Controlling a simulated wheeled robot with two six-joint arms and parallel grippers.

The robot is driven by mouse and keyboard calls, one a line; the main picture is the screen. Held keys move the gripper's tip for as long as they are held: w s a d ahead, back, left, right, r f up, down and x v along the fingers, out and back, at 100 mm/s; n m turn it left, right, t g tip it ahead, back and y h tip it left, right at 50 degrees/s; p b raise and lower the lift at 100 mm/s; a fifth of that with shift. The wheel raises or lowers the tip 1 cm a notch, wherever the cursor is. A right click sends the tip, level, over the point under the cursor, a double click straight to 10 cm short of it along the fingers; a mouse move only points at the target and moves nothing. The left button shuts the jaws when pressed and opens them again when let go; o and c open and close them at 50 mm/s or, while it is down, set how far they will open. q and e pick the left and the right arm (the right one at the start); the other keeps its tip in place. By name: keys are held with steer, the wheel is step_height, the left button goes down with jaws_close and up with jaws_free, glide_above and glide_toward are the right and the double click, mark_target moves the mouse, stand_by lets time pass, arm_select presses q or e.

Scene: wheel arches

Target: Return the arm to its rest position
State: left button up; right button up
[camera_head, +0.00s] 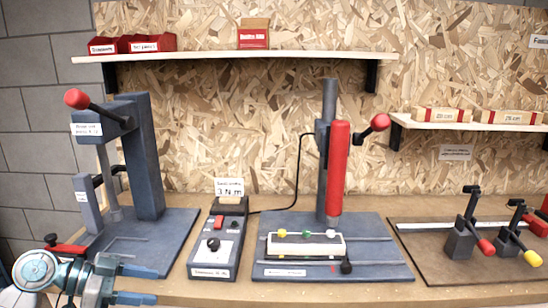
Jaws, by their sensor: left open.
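My left gripper (140,285) is at the lower left in the head view, in front of the bench's front edge. Its two blue-tipped fingers point right and stand apart, with nothing seen between them. My left arm (40,272) comes in from the left edge. The gripper appears in front of the dark base of the lever press (146,150); how far it is from the bench cannot be told. My right gripper is not in view.
On the wooden bench (235,292) stand a control box (214,255), a red screwdriver stand (338,170) with a pale block (306,246) on its base, and a board with toggle clamps (462,240) at right. Shelves (230,57) hang behind. Bare bench shows along the front.

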arm_select(q)
steer(key=s+d+f+n+y, duration=0.25)
steer(key=s+f, duration=0.25)
steer(key=f, duration=0.6)
steer(key=s+d+f+n+y, duration=0.2)
steer(key=s+f+n+y, duration=0.3)
steer(key=f, duration=0.5)
steer(key=s+a+f+n+y, duration=0.2)
steer(key=s+f+n+y, duration=0.1)
steer(key=s, duration=0.5)
steer(key=s+a+f+n+y, duration=0.2)
steer(key=s+a+n+y, duration=0.1)
steer(key=s, duration=0.5)
step_height(320, 180, down, 25)
steer(key=w+a+g, duration=0.1)
steer(key=a+g, duration=0.1)
steer(key=s+f, duration=0.6)
steer(key=f, duration=0.4)
steer(key=s+a+f, duration=0.1)
steer(key=s+f, duration=0.6)
steer(key=f, duration=0.3)
steer(key=shift+a+f+g, duration=0.2)
steer(key=shift+g, duration=0.2)
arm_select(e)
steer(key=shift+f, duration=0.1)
